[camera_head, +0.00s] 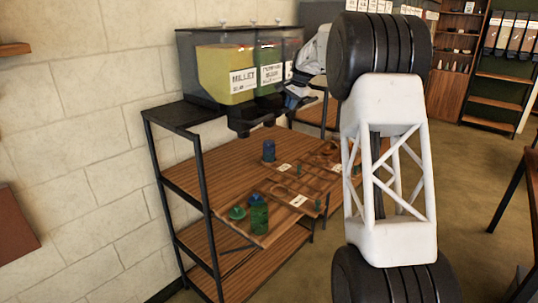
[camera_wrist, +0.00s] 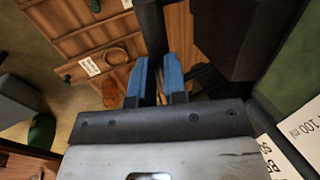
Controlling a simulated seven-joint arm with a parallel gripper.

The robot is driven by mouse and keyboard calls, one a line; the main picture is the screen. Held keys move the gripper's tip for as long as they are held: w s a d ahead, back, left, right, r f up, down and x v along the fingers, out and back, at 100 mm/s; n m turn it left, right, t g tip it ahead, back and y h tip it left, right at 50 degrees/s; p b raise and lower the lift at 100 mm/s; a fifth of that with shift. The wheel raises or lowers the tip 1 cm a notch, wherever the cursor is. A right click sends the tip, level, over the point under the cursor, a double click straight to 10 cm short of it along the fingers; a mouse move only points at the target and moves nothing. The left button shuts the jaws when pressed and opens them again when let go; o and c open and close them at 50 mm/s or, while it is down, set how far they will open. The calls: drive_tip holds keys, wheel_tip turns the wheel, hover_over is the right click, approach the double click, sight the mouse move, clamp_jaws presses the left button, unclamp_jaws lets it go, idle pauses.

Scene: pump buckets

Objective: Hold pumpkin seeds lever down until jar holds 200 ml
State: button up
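The dispenser has a yellow millet bin (camera_head: 222,67) and, to its right, a green-filled bin (camera_head: 268,91) whose label is only partly legible and seems to read pumpkin seeds. My gripper (camera_head: 296,98) is beside the lower front of that right bin. In the wrist view its two blue fingers (camera_wrist: 158,82) stand a little apart, with a gap between them and nothing clearly gripped. I cannot make out the lever or whether a finger touches it. A jar under this outlet cannot be made out, nor can its fill level. A label (camera_wrist: 302,133) showing "100 ml" is close to my gripper.
A blue jar (camera_head: 268,151) stands on the wooden shelf. White tags (camera_head: 298,201) mark the wooden board. The black rack post (camera_head: 206,205) is at the left.

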drive_tip(key=shift+f, duration=0.75)
idle(0.4)
drive_tip(key=shift+f, duration=0.2)
drive_tip(key=shift+x, duration=1.05)
idle(1.0)
drive_tip(key=shift+s+d+r, duration=0.2)
drive_tip(key=shift+r, duration=0.15)
idle(0.8)
drive_tip(key=shift+r, duration=2.25)
drive_tip(key=shift+r, duration=0.15)
drive_tip(key=shift+r, duration=2.35)
